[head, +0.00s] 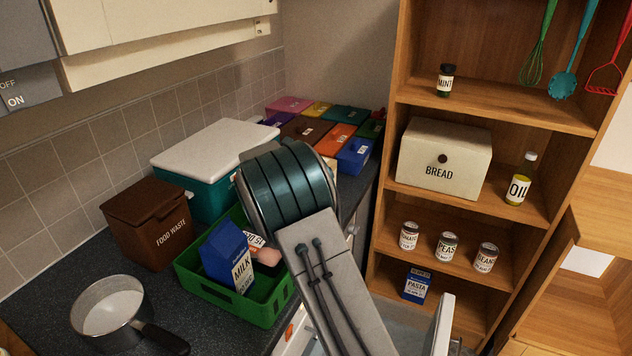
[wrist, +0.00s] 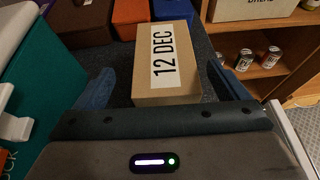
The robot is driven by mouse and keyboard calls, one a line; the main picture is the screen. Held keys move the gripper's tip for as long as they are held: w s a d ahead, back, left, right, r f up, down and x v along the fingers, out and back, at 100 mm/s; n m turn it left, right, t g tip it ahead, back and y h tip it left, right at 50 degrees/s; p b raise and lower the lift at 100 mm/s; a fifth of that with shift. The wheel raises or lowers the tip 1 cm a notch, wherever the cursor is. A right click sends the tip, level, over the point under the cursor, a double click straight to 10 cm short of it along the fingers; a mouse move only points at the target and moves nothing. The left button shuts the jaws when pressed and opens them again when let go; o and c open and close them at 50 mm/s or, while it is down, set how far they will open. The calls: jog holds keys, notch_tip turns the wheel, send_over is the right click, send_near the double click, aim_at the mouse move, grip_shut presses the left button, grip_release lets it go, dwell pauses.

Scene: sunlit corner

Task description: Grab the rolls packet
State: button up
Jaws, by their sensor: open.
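No packet with a readable "rolls" label shows. In the wrist view, a brown cardboard box (wrist: 185,92) labelled "12 DEC" lies ahead on the dark worktop; I cannot tell if it is the rolls packet. My gripper (wrist: 160,70) is open, with one blue finger to the left of this box and one to the right. Gaps show between the fingers and the box sides, and nothing is visibly held. In the head view my arm hides the gripper and most of the box.
Coloured boxes (head: 340,134) stand at the worktop's back. A teal box with a white lid (head: 210,147) and a green crate (head: 262,315) holding a milk carton (head: 226,255) are left of my arm. A pan (head: 108,308) is in front. Shelves (head: 470,110) with a bread bin (head: 443,158) stand right.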

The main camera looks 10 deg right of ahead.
jog(key=p+x, duration=0.1)
jog(key=x, duration=0.4)
jog(key=shift+s+d+f, duration=0.1)
jog(key=shift+s+f, duration=0.05)
jog(key=shift+s, duration=0.05)
jog(key=c, duration=1.2)
jog(key=shift+c, duration=0.2)
